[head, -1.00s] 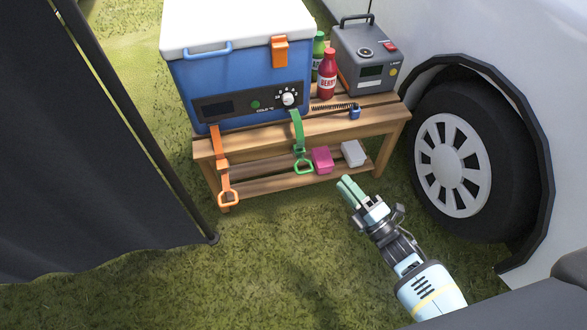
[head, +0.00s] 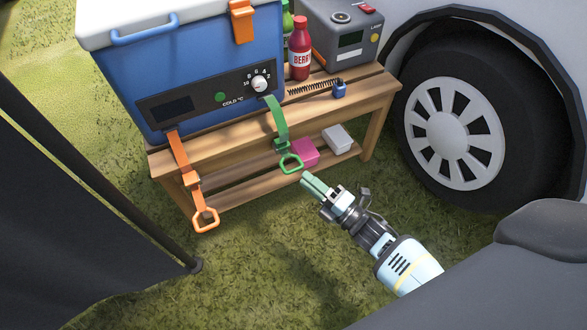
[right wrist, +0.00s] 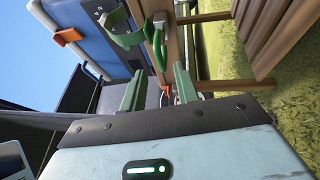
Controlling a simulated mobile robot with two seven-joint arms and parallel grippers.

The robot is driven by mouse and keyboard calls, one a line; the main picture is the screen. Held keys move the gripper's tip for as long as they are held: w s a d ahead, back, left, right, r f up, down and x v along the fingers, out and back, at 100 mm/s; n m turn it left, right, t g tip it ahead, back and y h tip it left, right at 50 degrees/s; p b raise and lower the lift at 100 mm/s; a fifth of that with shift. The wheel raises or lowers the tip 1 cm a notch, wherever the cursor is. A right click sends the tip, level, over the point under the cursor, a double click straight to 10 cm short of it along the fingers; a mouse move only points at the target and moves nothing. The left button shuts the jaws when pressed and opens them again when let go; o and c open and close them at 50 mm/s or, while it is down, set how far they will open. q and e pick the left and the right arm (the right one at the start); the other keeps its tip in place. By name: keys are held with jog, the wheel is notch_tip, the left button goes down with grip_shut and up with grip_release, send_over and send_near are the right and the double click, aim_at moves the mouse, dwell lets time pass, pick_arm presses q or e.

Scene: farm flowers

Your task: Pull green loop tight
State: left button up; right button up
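The green loop (head: 291,164) hangs at the end of a green strap (head: 276,118) that comes down from the front of the blue cooler (head: 210,65), over the edge of the wooden bench. My right gripper (head: 313,184) is just to the lower right of the loop in the head view, pointing toward it, with nothing held. In the right wrist view, its two green fingers (right wrist: 160,88) stand apart, and the green strap (right wrist: 128,40) and its buckle (right wrist: 159,48) show ahead, beyond the fingertips. My left gripper is not in view.
An orange strap with its loop (head: 206,217) hangs to the left. Pink (head: 304,152) and white (head: 338,139) blocks sit on the bench's lower shelf (head: 245,185). A red bottle (head: 300,52) and a grey box (head: 342,35) stand on top. A vehicle wheel (head: 455,147) is at the right.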

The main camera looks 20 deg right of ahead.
aim_at(294, 169)
jog(key=shift+b+x, duration=0.6)
jog(key=shift+x, duration=2.15)
grip_shut()
